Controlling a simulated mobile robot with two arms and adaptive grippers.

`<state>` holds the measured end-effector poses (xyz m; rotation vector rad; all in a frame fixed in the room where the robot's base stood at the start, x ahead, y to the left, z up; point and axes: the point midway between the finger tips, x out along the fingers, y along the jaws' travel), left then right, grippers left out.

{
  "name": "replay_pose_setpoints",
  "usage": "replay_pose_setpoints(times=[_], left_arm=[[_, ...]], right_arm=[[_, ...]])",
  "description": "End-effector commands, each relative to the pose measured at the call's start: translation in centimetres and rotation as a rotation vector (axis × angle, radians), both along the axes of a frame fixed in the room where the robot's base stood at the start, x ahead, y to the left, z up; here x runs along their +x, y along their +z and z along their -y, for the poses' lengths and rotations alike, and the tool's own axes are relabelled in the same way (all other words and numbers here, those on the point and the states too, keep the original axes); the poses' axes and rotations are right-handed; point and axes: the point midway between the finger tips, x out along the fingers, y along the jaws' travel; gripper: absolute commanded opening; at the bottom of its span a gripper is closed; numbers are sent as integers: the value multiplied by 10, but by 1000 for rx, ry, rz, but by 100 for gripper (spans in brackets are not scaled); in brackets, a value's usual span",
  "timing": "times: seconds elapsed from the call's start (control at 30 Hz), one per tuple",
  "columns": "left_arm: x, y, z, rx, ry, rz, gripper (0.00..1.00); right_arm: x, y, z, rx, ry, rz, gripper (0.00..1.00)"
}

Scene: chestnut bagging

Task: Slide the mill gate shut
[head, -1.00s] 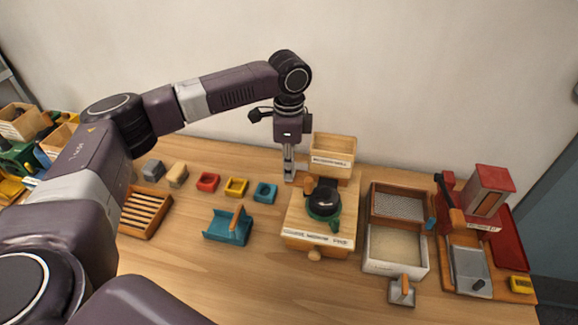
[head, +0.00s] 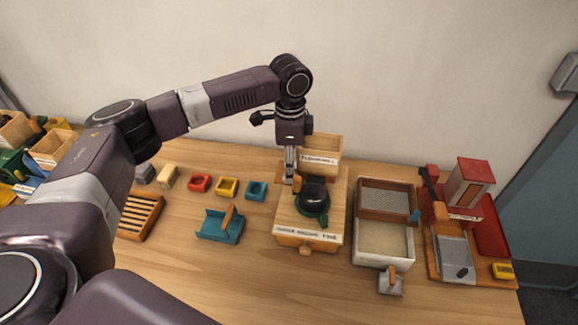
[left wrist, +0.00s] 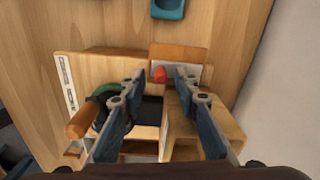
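The wooden mill (head: 290,222) stands on the table, with its box-shaped hopper (head: 322,148) at the back and a black and green part (head: 313,194) on top. In the left wrist view a red knob (left wrist: 160,74) sits on a pale plate (left wrist: 190,71) beside the hopper (left wrist: 218,125); I cannot tell for sure that this is the gate. My left gripper (head: 289,179) points down at the mill's back left. Its fingers (left wrist: 160,75) are open, with the red knob between the tips in the picture; contact is not clear. My right gripper is out of view.
Red (head: 200,183), yellow (head: 227,186) and teal (head: 256,190) trays and a teal holder (head: 220,226) lie left of the mill. A sieve box (head: 384,262) and a red device (head: 467,184) stand to its right. The front table is mostly clear.

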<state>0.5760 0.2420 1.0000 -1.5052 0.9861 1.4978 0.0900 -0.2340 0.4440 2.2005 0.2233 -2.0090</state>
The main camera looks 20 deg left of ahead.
Motion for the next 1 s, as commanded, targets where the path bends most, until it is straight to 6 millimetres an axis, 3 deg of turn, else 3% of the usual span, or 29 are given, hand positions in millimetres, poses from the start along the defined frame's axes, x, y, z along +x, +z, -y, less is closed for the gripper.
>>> replay_pose_setpoints(times=[0.27,0.7,1.0], left_arm=[[0,9,-1,1,1,1,29],[1,95,1,0,0,2,29],[0,120,1,1,-1,0,29]], right_arm=[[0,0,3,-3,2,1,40],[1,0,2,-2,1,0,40],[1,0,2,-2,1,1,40]])
